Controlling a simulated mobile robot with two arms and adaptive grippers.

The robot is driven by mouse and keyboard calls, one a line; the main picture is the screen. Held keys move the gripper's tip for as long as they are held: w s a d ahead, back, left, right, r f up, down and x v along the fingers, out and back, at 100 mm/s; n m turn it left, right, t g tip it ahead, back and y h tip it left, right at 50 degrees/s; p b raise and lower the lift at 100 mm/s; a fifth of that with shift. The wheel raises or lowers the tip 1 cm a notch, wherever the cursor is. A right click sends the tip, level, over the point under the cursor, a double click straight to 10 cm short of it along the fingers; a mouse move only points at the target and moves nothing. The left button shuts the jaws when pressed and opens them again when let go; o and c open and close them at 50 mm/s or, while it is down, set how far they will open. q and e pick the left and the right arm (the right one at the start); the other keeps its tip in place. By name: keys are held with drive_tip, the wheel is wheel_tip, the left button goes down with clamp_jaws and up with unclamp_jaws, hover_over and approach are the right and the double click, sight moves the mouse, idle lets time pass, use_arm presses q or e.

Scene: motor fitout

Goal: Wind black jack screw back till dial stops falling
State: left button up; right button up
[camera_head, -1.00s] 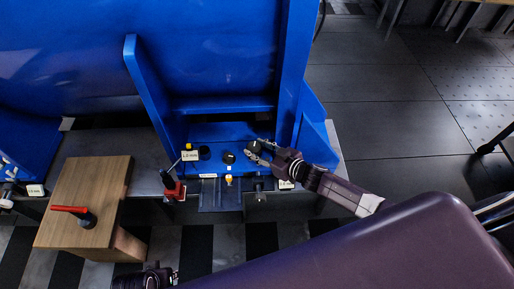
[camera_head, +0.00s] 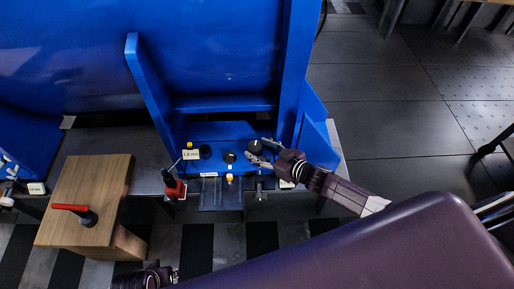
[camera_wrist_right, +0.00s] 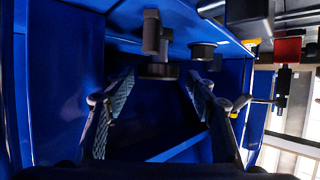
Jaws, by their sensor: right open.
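A black round knob (camera_head: 255,147), which looks like the jack screw's head, sits on the blue motor foot (camera_head: 232,131). My right gripper (camera_head: 263,151) is open just right of it, one finger behind and one in front; touching is not clear. In the right wrist view my open fingers (camera_wrist_right: 160,96) have nothing between them, and a dark disc with a grey stem (camera_wrist_right: 158,70) lies just beyond the tips. A white readout label (camera_head: 190,154) stands left on the foot; its small figures look like 1.8 mm. My left gripper (camera_head: 160,277) is partly cut off at the bottom edge.
Two more black round parts (camera_head: 229,157) (camera_head: 205,152) sit left along the foot. A red-based stand (camera_head: 175,188) is at the bench's front edge. A wooden block (camera_head: 85,190) with a red-handled tool (camera_head: 73,208) stands left. Blue ribs (camera_head: 150,95) flank the foot.

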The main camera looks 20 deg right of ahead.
drive_tip(key=v, duration=0.5)
drive_tip(key=shift+d, duration=0.25)
drive_tip(key=shift+s+d+r, duration=0.25)
drive_tip(key=shift+s+r, duration=0.1)
drive_tip(key=shift+s, duration=0.25)
